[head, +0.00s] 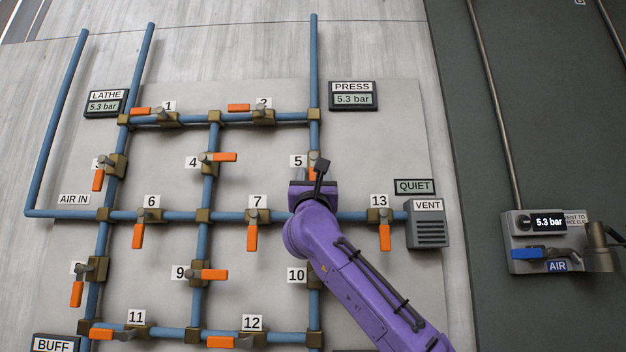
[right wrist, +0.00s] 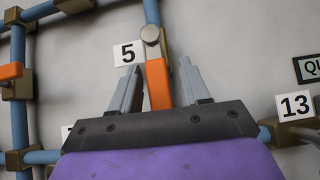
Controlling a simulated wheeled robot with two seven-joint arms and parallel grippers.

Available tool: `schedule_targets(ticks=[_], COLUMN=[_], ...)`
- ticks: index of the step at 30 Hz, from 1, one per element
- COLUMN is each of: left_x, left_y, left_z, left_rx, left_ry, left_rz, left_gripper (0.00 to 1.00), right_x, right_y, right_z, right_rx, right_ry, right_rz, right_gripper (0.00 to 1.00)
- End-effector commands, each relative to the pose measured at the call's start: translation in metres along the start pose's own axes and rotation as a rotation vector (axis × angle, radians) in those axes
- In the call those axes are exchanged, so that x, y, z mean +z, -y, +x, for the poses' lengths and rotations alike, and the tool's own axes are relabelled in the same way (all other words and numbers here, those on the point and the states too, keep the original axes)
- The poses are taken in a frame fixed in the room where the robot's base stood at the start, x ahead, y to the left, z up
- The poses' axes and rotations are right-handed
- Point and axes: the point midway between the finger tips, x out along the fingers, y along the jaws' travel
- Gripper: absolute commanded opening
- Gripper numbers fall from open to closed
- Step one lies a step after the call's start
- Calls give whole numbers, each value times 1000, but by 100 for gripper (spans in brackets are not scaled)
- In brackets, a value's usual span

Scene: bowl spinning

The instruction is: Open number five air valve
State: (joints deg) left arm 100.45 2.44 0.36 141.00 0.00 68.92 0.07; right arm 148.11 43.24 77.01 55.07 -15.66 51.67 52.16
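The number five valve is on a vertical blue pipe, beside the label 5 (head: 297,161). Its orange handle (right wrist: 158,84) hangs down from the round pivot (right wrist: 150,34), along the line of the pipe. In the head view only a sliver of the handle (head: 311,174) shows above my right gripper. My right gripper (right wrist: 162,72) is open in the right wrist view, with one grey finger on each side of the handle and visible gaps. My left gripper is not in view.
Valve 7 (head: 252,236), valve 13 (head: 384,236) and valve 4 (head: 222,157) are nearby. The VENT box (head: 427,232) and QUIET sign (head: 414,187) are to the right. PRESS (head: 352,99) and LATHE (head: 103,106) displays read 5.3 bar. A blue-handled AIR unit (head: 545,253) is far right.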

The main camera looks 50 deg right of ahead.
Motion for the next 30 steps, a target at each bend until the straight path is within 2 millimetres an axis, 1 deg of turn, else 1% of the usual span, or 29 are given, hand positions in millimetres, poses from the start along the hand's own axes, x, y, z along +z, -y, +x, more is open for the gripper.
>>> schedule_targets(ticks=[7, 10, 13, 18, 21, 25, 30], left_x=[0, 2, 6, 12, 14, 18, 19], left_y=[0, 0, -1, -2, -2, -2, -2], left_z=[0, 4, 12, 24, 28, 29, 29], left_rx=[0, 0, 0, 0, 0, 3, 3], left_ry=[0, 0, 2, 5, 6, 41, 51], left_rz=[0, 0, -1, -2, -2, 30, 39], left_gripper=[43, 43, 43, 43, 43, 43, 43], right_x=[0, -2, -3, -3, -2, -1, 0], right_y=[-2, -2, -1, -1, -1, -1, -1], right_z=[-1, -6, -24, -66, -86, -102, -106], right_rx=[3, 3, 4, 5, 4, 2, 2], right_ry=[0, 0, 2, 2, 1, 0, 0], right_rz=[-2, -3, -1, -1, -1, -2, -3], right_gripper=[49, 49, 49, 49, 49, 49, 49])
